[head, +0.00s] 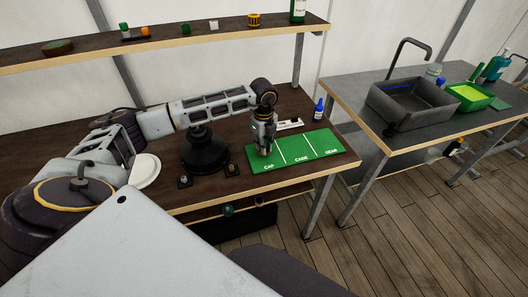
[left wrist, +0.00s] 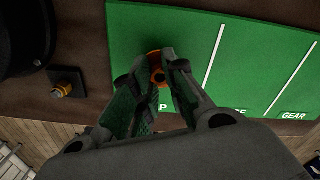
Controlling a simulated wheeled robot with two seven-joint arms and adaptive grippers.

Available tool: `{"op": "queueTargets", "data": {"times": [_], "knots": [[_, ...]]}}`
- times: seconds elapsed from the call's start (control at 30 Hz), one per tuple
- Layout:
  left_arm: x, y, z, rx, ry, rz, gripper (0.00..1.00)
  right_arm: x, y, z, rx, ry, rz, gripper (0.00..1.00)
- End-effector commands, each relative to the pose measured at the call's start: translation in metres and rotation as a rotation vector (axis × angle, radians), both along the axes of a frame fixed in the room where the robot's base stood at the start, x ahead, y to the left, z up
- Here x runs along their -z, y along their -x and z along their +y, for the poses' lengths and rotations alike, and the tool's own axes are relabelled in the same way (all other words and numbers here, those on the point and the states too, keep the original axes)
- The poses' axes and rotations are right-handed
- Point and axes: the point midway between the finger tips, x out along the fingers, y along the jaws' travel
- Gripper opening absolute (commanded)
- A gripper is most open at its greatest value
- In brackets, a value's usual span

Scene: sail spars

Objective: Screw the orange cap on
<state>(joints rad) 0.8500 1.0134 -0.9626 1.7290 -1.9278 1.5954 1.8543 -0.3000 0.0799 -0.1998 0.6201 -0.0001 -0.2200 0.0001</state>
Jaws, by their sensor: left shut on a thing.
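My left gripper (head: 265,150) points down over the CAP section of the green mat (head: 324,141). In the left wrist view its fingers (left wrist: 162,68) are shut on the orange cap (left wrist: 155,55), of which only part of an orange ring shows between and behind the fingertips. The cap is at or just above the mat; I cannot tell whether it touches. A black round stepped body (head: 205,153) stands on the bench left of the mat. Its dark edge shows at the upper left of the left wrist view (left wrist: 20,35). My right gripper is not in view.
Small square blocks with brass-coloured tops (head: 232,170) sit in front of the black body. A white plate (head: 144,170) lies to its left. A blue bottle (head: 319,110) stands behind the mat. A shelf (head: 180,42) runs above the bench; a sink (head: 410,103) is right.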

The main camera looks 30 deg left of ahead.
Motion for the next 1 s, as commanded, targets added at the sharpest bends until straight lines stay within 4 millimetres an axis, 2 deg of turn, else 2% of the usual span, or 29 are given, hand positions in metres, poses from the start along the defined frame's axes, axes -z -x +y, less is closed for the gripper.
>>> {"op": "queueTargets", "data": {"times": [0.03,0.33,0.8,1.0], "knots": [[-0.007,0.000,0.000,0.000,0.000,-0.001,0.00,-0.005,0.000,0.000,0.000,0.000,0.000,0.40],[-0.027,0.000,0.000,0.000,-0.001,0.000,0.00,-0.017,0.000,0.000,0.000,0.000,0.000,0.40],[-0.030,0.000,0.000,0.000,0.000,0.000,0.00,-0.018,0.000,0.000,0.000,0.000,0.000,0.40],[-0.040,-0.005,0.000,0.000,-0.001,-0.001,0.00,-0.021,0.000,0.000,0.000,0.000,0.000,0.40]]}}
